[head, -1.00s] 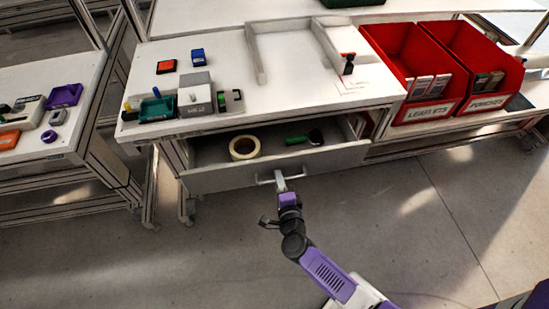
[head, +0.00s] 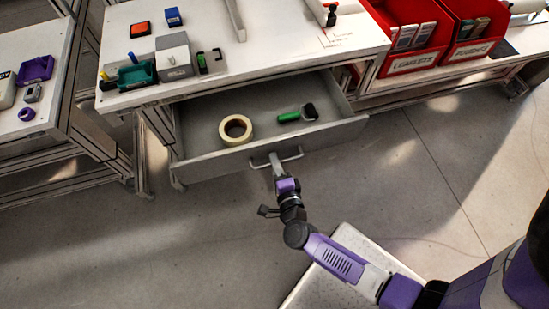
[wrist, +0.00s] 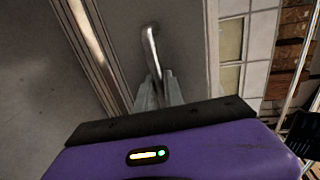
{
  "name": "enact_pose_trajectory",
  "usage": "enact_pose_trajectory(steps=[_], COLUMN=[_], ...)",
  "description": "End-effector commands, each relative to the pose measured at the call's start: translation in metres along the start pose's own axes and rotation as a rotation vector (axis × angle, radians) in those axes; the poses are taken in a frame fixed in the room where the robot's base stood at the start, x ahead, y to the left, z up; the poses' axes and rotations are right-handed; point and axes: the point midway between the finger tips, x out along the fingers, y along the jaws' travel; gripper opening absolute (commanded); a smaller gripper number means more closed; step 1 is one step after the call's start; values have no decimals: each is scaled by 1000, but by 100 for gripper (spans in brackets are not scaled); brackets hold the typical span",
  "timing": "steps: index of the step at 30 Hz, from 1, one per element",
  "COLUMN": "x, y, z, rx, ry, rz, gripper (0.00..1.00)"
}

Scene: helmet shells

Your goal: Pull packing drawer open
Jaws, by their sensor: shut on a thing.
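The packing drawer (head: 210,167) is a grey drawer under the white bench, pulled well out. A roll of tape (head: 236,129) and a green-handled roller (head: 297,115) lie inside it. Its bar handle (head: 290,156) is on the front face. My gripper (head: 275,161) is shut on the handle. In the wrist view the fingers (wrist: 158,92) close around the metal handle (wrist: 150,50), whose one end shows against the drawer front (wrist: 184,45). The grip point itself is partly hidden by the fingers.
The white bench top (head: 270,60) carries a grey box (head: 174,55), a green tray (head: 137,76) and small blocks. Red bins (head: 410,40) stand at the right. A side table (head: 30,130) is at the left.

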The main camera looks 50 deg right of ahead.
Motion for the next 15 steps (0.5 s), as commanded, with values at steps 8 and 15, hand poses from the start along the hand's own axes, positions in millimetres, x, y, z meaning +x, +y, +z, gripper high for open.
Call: enact_pose_trajectory(steps=[8, 15], x=[0, -10], y=[0, 1], z=[0, 0], rx=[0, 0], ry=[0, 0], rz=[1, 2], gripper=[21, 21])
